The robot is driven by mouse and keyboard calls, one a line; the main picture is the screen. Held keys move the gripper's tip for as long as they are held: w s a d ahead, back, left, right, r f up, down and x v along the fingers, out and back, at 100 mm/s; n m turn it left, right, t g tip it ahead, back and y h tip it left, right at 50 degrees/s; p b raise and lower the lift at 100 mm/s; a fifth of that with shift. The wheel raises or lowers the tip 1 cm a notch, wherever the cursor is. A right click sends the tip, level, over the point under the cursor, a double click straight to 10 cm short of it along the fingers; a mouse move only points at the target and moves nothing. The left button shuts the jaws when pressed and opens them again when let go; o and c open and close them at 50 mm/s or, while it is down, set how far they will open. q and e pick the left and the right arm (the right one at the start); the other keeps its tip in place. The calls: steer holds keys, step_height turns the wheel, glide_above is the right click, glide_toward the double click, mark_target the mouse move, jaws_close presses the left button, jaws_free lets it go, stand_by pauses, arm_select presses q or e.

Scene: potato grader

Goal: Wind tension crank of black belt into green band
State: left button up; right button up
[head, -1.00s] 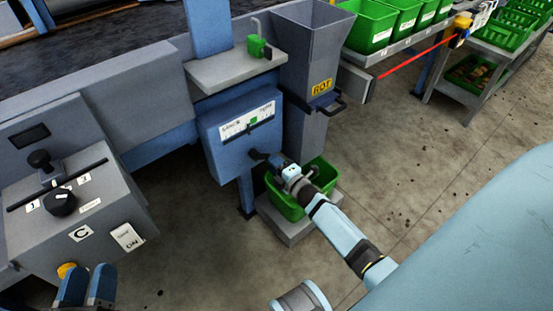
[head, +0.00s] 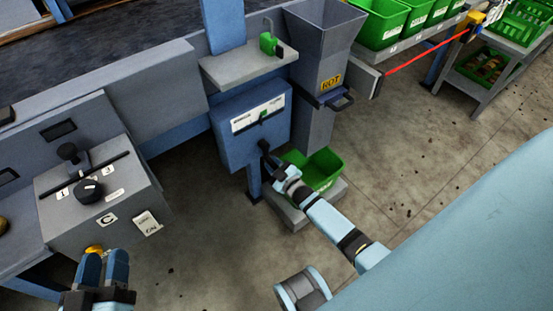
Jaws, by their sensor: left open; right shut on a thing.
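The tension crank (head: 265,147) is black and sits on the lower right of the blue box (head: 232,145). Its arm points down and to the right. My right gripper (head: 274,164) is shut on the crank handle, which the fingers mostly hide. A white gauge plate (head: 243,122) on the box face carries a small green band (head: 264,114). A dark slot and marker show near the band, but the exact pointer position is too small to tell. My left gripper (head: 104,268) is open and empty at the lower left, apart from the crank.
A grey control box (head: 130,205) with a black knob and lever stands at left, close to my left gripper. A grey ROT chute (head: 318,60) stands right of the blue box, above a green crate (head: 328,168). Open floor (head: 430,140) lies to the right.

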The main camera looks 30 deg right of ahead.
steer(key=shift+a+r+m+p, duration=0.15)
steer(key=shift+a+m+p, duration=0.25)
steer(key=shift+m, duration=0.5)
arm_select(q)
steer(key=f, duration=0.1)
steer(key=a+f+g+y+p, duration=0.1)
steer(key=f, duration=0.1)
steer(key=a+f+g, duration=0.1)
steer(key=shift+s+f+y, duration=0.3)
steer(key=shift+f+y, duration=0.1)
arm_select(e)
steer(key=m, duration=0.1)
steer(key=a+m, duration=0.1)
steer(key=m, duration=0.1)
steer(key=shift+s+a+r+m, duration=0.1)
steer(key=shift+a+r+m, duration=0.1)
steer(key=shift+m, duration=0.1)
steer(key=o, duration=0.9)
arm_select(q)
steer(key=shift+d, duration=0.1)
